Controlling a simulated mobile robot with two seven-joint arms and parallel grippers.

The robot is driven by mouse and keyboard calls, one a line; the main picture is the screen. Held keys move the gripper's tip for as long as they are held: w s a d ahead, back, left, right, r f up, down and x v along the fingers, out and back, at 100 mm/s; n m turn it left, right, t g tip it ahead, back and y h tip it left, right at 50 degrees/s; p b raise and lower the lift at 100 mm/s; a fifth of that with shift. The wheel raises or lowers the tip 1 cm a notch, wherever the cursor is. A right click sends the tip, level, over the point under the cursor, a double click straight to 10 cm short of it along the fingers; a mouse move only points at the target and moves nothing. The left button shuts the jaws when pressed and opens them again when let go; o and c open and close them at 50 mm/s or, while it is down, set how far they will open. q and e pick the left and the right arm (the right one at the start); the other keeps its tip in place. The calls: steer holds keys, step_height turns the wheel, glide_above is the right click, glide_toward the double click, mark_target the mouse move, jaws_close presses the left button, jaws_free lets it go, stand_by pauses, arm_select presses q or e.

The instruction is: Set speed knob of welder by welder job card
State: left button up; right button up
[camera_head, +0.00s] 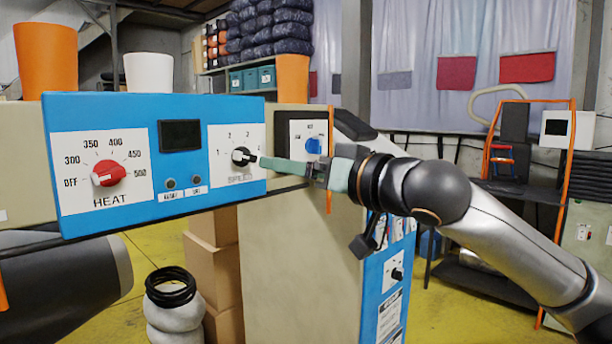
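The welder's blue panel (185,108) fills the left of the head view. Its black speed knob (240,156) sits on a white dial plate above the label SPEED, with numbers around it. The knob has a light mark, but I cannot read its exact setting. My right gripper (261,162) reaches in from the right, its green fingers pointing left with tips at the knob's right side. The fingers overlap in this view, so their opening and any contact are unclear. My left gripper is not in view. I cannot make out a job card with readable text.
A red heat knob (108,173) is left of a small dark display (180,135) on the same panel. A blue knob (313,146) sits on another plate behind my gripper. An orange cup (46,60) and a white cup (149,73) stand above the panel.

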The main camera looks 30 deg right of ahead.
steer(key=v, duration=0.2)
steer(key=shift+s+d, duration=0.1)
steer(key=shift+s, duration=0.25)
